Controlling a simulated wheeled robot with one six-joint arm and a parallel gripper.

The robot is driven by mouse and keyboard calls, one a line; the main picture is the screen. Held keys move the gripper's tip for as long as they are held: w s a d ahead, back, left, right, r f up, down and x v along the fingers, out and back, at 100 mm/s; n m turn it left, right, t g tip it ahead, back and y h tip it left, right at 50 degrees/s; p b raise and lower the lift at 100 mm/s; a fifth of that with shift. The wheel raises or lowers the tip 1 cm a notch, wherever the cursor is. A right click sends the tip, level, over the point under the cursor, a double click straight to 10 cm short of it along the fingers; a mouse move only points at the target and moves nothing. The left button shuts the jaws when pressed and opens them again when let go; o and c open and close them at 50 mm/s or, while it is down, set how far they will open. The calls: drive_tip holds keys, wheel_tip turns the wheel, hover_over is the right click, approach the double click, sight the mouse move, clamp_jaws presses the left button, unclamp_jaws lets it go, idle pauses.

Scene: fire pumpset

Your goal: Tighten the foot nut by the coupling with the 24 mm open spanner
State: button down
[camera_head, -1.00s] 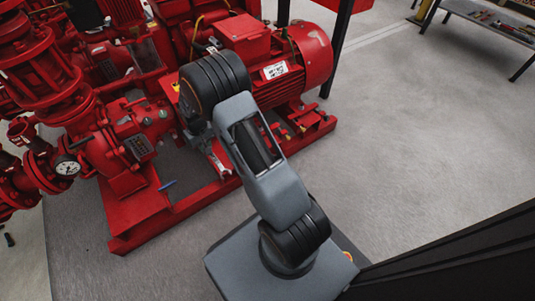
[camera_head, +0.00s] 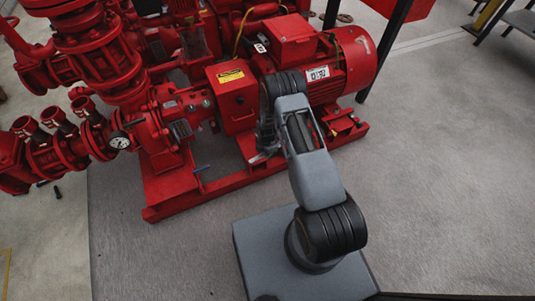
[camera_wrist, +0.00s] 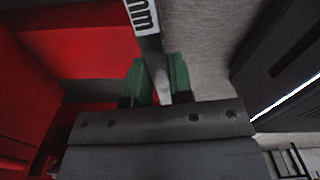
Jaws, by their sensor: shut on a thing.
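My gripper (camera_wrist: 154,82) is shut on the grey open spanner (camera_wrist: 147,45), between its green finger pads in the wrist view. The spanner carries a white label ending in "mm"; the number is out of view. In the head view the spanner (camera_head: 262,158) shows only as a small pale shape low by the red base frame, with my arm covering much of the gripper. The coupling lies under or behind a red guard box (camera_head: 233,96) with a yellow label, left of the motor (camera_head: 322,62). I cannot make out the foot nut, nor whether the spanner touches anything.
The red base frame (camera_head: 192,200) runs along the front of the pumpset. A pressure gauge (camera_head: 120,140) sits on the pipework at left. The grey floor (camera_head: 440,190) on the right is clear.

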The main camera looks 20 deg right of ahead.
drive_tip(key=n, duration=0.1)
drive_tip(key=s+f+n, duration=0.1)
drive_tip(key=n, duration=0.1)
drive_tip(key=f+n+p, duration=0.1)
drive_tip(key=shift+s+d+f, duration=0.1)
drive_tip(key=shift+s+f, duration=0.15)
drive_tip(key=shift+w+d+b, duration=1.45)
drive_tip(key=shift+d+b, duration=0.1)
drive_tip(key=shift+d, duration=0.2)
drive_tip(key=shift+w+d+b, duration=0.7)
drive_tip(key=shift+d+b, duration=0.1)
drive_tip(key=shift+d, duration=0.1)
drive_tip(key=shift+w+d+b, duration=0.7)
drive_tip(key=shift+d+b, duration=0.05)
drive_tip(key=shift+d, duration=0.1)
drive_tip(key=shift+w, duration=0.1)
